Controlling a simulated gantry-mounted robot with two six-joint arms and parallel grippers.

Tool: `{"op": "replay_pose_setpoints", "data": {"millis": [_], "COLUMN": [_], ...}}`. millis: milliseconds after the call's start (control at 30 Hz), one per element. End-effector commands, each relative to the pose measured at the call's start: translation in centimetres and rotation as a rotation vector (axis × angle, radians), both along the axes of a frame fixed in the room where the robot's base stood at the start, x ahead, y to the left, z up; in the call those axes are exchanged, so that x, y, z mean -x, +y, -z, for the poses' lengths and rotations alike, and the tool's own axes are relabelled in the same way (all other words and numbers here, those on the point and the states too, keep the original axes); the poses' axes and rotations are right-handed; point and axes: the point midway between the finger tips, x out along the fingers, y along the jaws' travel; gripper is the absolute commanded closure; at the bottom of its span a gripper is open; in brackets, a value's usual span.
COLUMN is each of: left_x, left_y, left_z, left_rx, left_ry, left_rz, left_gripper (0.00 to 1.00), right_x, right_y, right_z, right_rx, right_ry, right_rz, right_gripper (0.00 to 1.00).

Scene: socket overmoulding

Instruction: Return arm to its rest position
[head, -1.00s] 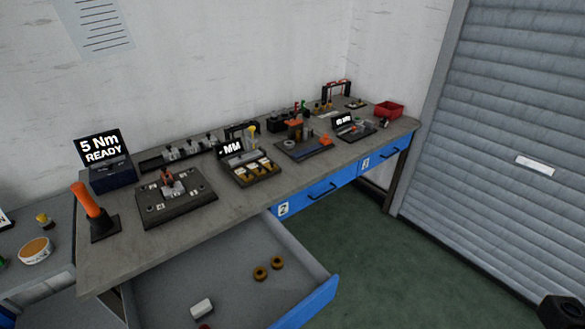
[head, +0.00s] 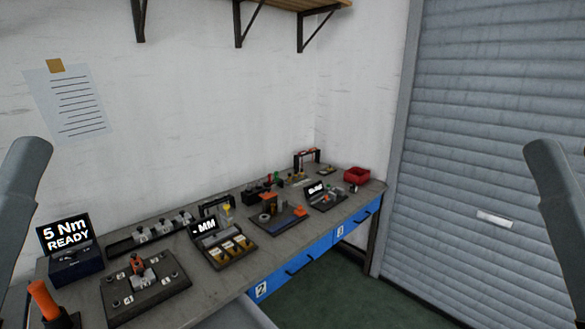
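Grey parts of my two arms rise at the left and right edges of the head view. Neither gripper is in the picture, so I cannot see whether they are open, shut or holding anything. The workbench (head: 190,297) runs from the lower left to the back right. No arm part visible here touches the bench or anything on it.
The bench carries a "5 Nm READY" display (head: 68,237), an orange-handled tool (head: 43,299), a dark fixture plate (head: 150,302), a tray with yellow parts (head: 228,252) and a red bin (head: 357,174). A roller shutter (head: 490,150) is at right.

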Motion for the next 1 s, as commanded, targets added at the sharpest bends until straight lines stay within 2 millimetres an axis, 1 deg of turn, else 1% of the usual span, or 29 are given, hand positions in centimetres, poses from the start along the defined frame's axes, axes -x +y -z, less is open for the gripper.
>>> {"op": "replay_pose_setpoints", "data": {"millis": [33, 167, 200, 267, 300, 367, 400, 467, 500, 567, 600, 700, 800, 833, 900, 1000], "left_x": [0.0, -0.1, -0.1, -0.1, -0.1, -0.1, -0.1, -0.1, -0.1, -0.1, -0.2, -0.2, -0.2, -0.2, -0.2, -0.2], "left_y": [-0.2, -0.2, -0.2, -0.2, -0.2, -0.2, -0.2, -0.2, -0.2, -0.2, -0.2, -0.2, -0.2, -0.2, -0.2, -0.2], "left_z": [-4.4, -9.3, -10.9, -13.6, -15.5, -18.5, -20.6, -23.6, -25.6, -28.6, -30.5, -34.5, -37.0, -37.4, -38.0, -37.9], "left_rx": [0.007, 0.008, 0.008, 0.008, 0.008, 0.008, 0.009, 0.009, 0.009, 0.009, 0.009, 0.009, 0.01, 0.01, 0.01, 0.01], "left_ry": [-0.003, 0.0, 0.001, 0.001, 0.001, 0.002, 0.002, 0.002, 0.002, 0.003, 0.003, 0.003, 0.004, 0.004, 0.004, 0.004], "left_rz": [0.016, 0.019, 0.019, 0.02, 0.021, 0.021, 0.022, 0.022, 0.022, 0.022, 0.022, 0.022, 0.022, 0.022, 0.022, 0.022], "left_gripper": [0.55, 0.55, 0.55, 0.55, 0.55, 0.55, 0.55, 0.55, 0.55, 0.55, 0.55, 0.55, 0.55, 0.55, 0.55, 0.55], "right_x": [0.0, 0.1, 0.1, 0.1, 0.1, 0.1, 0.1, 0.1, 0.1, 0.1, 0.1, 0.1, 0.1, 0.1, 0.1, 0.1], "right_y": [0.0, 0.0, 0.0, 0.0, 0.0, 0.0, 0.0, 0.0, 0.0, 0.0, 0.0, 0.0, 0.0, 0.0, 0.0, 0.0], "right_z": [-4.4, -9.4, -11.1, -13.8, -15.7, -18.7, -20.8, -23.8, -25.8, -28.8, -30.7, -34.7, -37.2, -37.6, -38.2, -38.1], "right_rx": [0.0, 0.0, 0.0, 0.0, 0.0, 0.0, 0.0, 0.0, 0.0, 0.0, 0.0, 0.0, 0.0, 0.0, 0.0, 0.0], "right_ry": [-0.001, -0.006, -0.005, -0.005, -0.004, -0.004, -0.004, -0.005, -0.005, -0.004, -0.004, -0.005, -0.004, -0.004, -0.004, -0.004], "right_rz": [0.0, 0.0, 0.0, 0.0, 0.0, 0.0, 0.0, 0.0, 0.0, 0.0, 0.0, 0.0, 0.0, 0.0, 0.0, 0.0], "right_gripper": [0.5, 0.5, 0.5, 0.5, 0.5, 0.5, 0.5, 0.5, 0.5, 0.5, 0.5, 0.5, 0.5, 0.5, 0.5, 0.5]}}
